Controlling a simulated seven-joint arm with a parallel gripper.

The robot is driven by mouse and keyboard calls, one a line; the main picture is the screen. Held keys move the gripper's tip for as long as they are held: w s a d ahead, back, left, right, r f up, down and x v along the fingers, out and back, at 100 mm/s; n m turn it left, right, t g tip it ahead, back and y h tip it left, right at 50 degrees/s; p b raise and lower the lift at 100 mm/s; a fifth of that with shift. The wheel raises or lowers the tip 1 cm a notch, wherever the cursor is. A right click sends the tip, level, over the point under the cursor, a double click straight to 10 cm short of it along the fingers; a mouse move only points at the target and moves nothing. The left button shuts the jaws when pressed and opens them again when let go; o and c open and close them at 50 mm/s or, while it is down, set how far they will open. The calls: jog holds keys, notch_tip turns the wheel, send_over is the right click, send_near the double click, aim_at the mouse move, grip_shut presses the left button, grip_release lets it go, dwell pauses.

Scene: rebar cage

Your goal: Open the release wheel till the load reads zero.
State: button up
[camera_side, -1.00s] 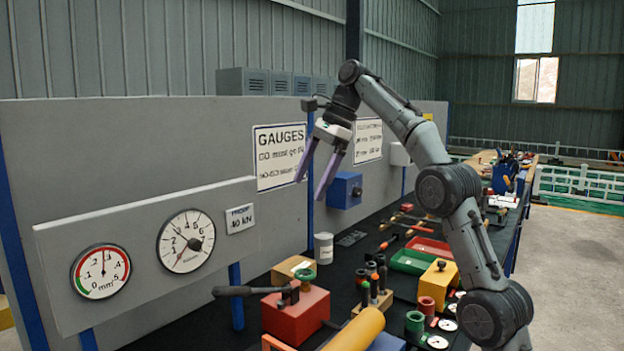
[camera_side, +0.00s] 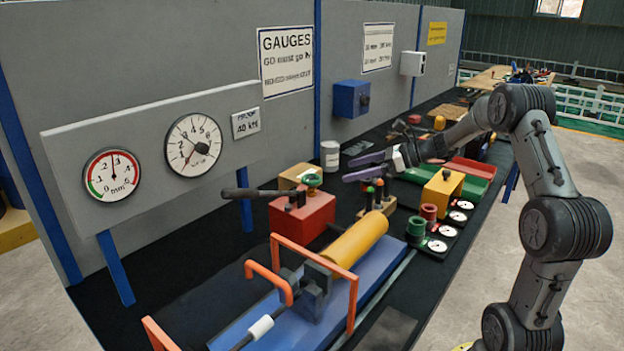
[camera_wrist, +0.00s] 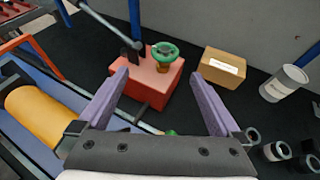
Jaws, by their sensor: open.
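The green release wheel (camera_side: 312,180) sits on top of a red pump block (camera_side: 300,222) with a dark lever handle (camera_side: 255,193). In the wrist view the wheel (camera_wrist: 165,53) stands on a brass stem on the red block (camera_wrist: 148,80), ahead of my fingers. My gripper (camera_side: 362,168) is open and empty, to the right of the wheel and apart from it; its two purple fingers (camera_wrist: 165,95) are spread in the wrist view. The load dial (camera_side: 193,145) is white with numbers; its dark needle points to the upper left, and a red hand also shows.
An orange cylinder (camera_side: 355,238) lies on a blue bed with orange guard bars (camera_side: 300,250). Dark-handled tools (camera_side: 374,195) stand near my fingers. A cardboard box (camera_wrist: 222,67) and a white can (camera_side: 330,155) are behind the block. A second dial (camera_side: 112,174) hangs left.

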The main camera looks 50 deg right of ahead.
aim_at(314, 178)
jog(key=x, duration=1.3)
jog(key=shift+w+d+r, duration=0.15)
jog(key=shift+d, duration=0.25)
jog(key=c, duration=1.4)
jog(key=shift+o, duration=0.2)
